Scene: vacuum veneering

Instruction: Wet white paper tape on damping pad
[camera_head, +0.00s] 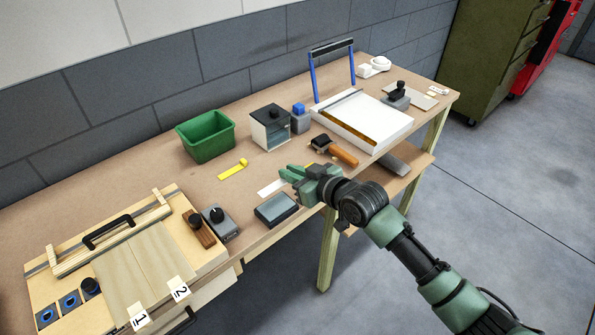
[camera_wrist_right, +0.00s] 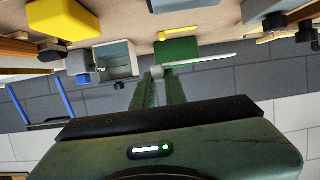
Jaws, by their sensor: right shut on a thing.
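My right gripper (camera_head: 287,174) is shut on a white strip of paper tape (camera_head: 268,188) above the table, near its front edge. In the right wrist view, the tape (camera_wrist_right: 205,62) sticks out sideways from between the fingertips (camera_wrist_right: 159,73). A flat grey block with a dark top, which looks like the damping pad (camera_head: 276,209), lies at the front edge, just below the tape in the head view. The tape appears apart from the pad. My left gripper is not in view.
The table holds a green bin (camera_head: 206,139), a grey box (camera_head: 270,127), a yellow tape (camera_head: 233,169), a brush with a wooden handle (camera_head: 335,150) and a white frame press (camera_head: 362,118). A veneering board (camera_head: 205,257) with a clamp bar is at the left.

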